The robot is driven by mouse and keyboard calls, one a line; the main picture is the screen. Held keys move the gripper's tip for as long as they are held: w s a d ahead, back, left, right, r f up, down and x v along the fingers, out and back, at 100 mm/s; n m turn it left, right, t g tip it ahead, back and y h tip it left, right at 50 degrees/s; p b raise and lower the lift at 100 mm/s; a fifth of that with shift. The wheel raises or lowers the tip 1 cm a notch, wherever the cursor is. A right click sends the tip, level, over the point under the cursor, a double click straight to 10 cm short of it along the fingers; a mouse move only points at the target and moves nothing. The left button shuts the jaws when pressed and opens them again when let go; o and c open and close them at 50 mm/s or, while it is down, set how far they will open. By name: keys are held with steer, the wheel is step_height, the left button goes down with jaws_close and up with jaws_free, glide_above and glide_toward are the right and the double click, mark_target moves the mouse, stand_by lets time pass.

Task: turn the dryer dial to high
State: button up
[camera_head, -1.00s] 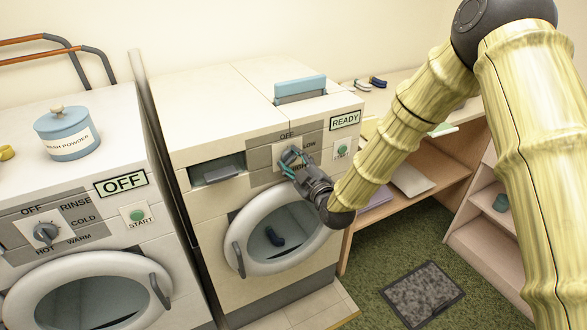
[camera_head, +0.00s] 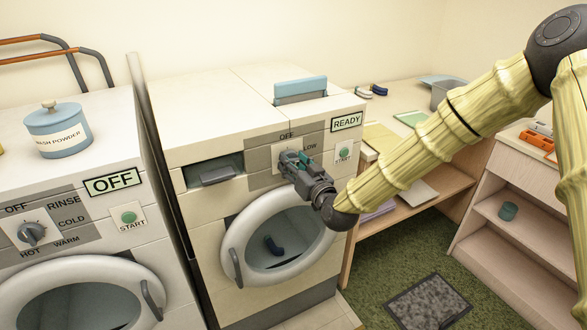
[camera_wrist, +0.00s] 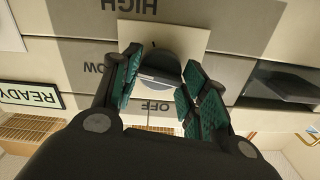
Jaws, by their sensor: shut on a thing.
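The dryer (camera_head: 225,225) stands in the middle of the head view, its panel marked OFF, LOW and, in the wrist view, HIGH. Its display (camera_head: 347,122) reads READY. My gripper (camera_head: 288,163) is at the panel and covers most of the dial in the head view. In the wrist view, which is upside down, the round grey dial (camera_wrist: 160,68) sits between the teal finger pads of my gripper (camera_wrist: 162,80). The fingers are shut on it. I cannot clearly tell which label the dial points at.
The washer (camera_head: 75,185), display OFF, stands at left with a wash powder tin (camera_head: 58,131) on top. The dryer's round door (camera_head: 279,237) is below my gripper. A shelf unit (camera_head: 510,190) and a desk (camera_head: 455,205) stand right. A grey mat (camera_head: 428,303) lies on green carpet.

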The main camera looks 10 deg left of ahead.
steer(key=m+b, duration=0.5)
steer(key=m, duration=0.6)
steer(key=shift+f+m, duration=0.1)
steer(key=shift+m, duration=0.3)
stand_by(0.3)
steer(key=o, duration=1)
steer(key=shift+o, duration=0.2)
steer(key=v, duration=1.2)
steer(key=shift+s, duration=0.1)
